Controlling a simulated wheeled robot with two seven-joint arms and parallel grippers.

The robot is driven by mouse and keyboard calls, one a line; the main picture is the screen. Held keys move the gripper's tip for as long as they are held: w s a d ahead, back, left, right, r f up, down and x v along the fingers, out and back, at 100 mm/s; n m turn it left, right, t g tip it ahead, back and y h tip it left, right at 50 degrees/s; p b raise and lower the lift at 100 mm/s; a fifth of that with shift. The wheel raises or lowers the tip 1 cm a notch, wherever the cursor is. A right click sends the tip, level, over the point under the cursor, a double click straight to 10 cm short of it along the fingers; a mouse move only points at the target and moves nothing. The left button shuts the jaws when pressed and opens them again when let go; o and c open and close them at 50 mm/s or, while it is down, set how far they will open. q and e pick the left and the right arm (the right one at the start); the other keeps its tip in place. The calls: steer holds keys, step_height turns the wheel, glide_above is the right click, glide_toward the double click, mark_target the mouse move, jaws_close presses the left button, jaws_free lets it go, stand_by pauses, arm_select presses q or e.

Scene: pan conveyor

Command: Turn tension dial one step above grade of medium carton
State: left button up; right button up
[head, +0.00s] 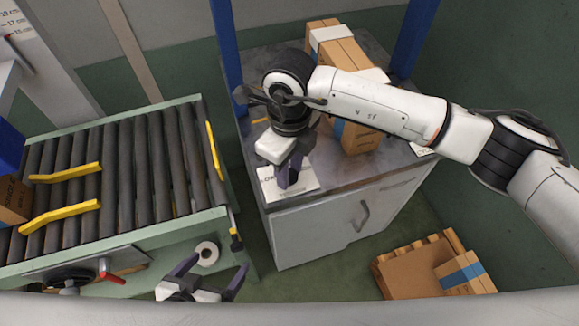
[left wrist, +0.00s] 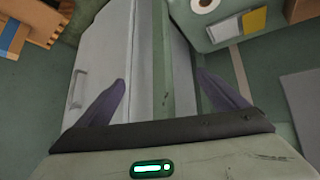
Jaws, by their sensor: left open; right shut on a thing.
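Cartons show in the head view: a long carton (head: 345,50) standing on the cabinet, another carton (head: 360,138) partly behind my right arm, a blue-taped carton (head: 461,271) on a pallet, and one (head: 12,197) at the left edge of the conveyor. I cannot tell which is medium, and no grade is readable. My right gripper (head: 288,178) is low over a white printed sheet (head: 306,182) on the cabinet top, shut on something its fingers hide. I cannot make out the tension dial. My left gripper (head: 208,273) is open and empty near the conveyor's front right corner; its fingers show in the left wrist view (left wrist: 163,100).
The roller conveyor (head: 135,165) has yellow guides (head: 62,215). A dark round part with a red lever (head: 110,272) is at its front. A white roll (head: 206,253) lies right of it. The grey cabinet (head: 315,235) has a handle. Floor shows between cabinet and conveyor.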

arm_select(q)
steer(key=shift+f, duration=0.15)
arm_select(e)
steer(key=shift+m+b, duration=0.55)
steer(key=shift+m, duration=0.45)
steer(key=m+b, duration=0.1)
steer(key=m, duration=0.1)
steer(key=shift+m, duration=0.4)
steer(key=m+b, duration=0.1)
steer(key=m, duration=0.2)
steer(key=shift+m, duration=1.2)
arm_select(q)
steer(key=shift+w+d+f+b, duration=0.15)
steer(key=shift+d+f, duration=0.1)
steer(key=shift+f, duration=0.25)
steer(key=shift+w+d+f+b, duration=0.15)
steer(key=shift+d+f, duration=0.1)
steer(key=shift+f, duration=0.25)
arm_select(e)
steer(key=shift+m, duration=0.7)
steer(key=shift+r, duration=0.1)
steer(key=o, duration=1)
